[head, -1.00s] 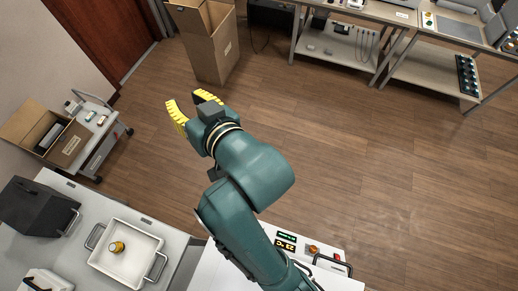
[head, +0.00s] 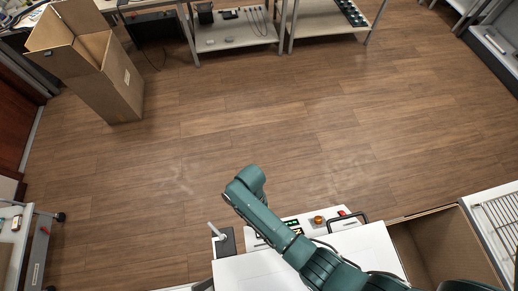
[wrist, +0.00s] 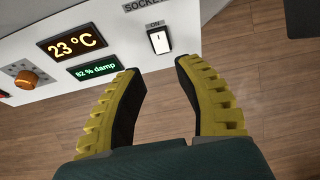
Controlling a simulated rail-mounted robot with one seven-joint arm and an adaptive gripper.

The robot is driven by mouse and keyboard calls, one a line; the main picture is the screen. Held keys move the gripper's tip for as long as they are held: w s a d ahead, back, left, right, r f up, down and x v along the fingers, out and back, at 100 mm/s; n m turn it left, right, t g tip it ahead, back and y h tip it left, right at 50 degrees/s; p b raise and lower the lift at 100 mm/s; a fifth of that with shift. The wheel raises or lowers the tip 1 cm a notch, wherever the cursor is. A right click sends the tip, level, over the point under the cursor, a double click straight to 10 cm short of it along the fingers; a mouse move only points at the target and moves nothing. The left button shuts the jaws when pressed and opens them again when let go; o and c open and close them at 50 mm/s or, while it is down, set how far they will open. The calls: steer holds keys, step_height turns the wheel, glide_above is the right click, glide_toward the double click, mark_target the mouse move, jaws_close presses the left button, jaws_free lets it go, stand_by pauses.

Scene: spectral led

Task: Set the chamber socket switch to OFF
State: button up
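In the wrist view the socket switch (wrist: 159,42) is a small white rocker in a dark frame on the light front panel (wrist: 115,35). "ON" is printed just above it, and part of a "SOCKET" label shows higher up. Which way the rocker is tipped is hard to tell. My gripper (wrist: 158,70) is open and empty, its two yellow-ribbed fingers pointing at the panel. The fingertips lie just below the switch in the picture, with no clear contact. In the head view my arm reaches over the chamber top (head: 255,268); the gripper and switch are hidden there.
Left of the switch are a "23 °C" display (wrist: 72,42), a green "82 % damp" display (wrist: 95,67) and an orange knob (wrist: 27,79). A black handle (head: 350,216) and an open cardboard box (head: 440,240) lie right of my arm.

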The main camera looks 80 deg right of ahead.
steer(key=b+x, duration=0.1)
steer(key=x, duration=0.7)
steer(key=shift+a+f, duration=0.1)
steer(key=shift+f, duration=0.2)
steer(key=shift+c, duration=0.2)
jaws_close()
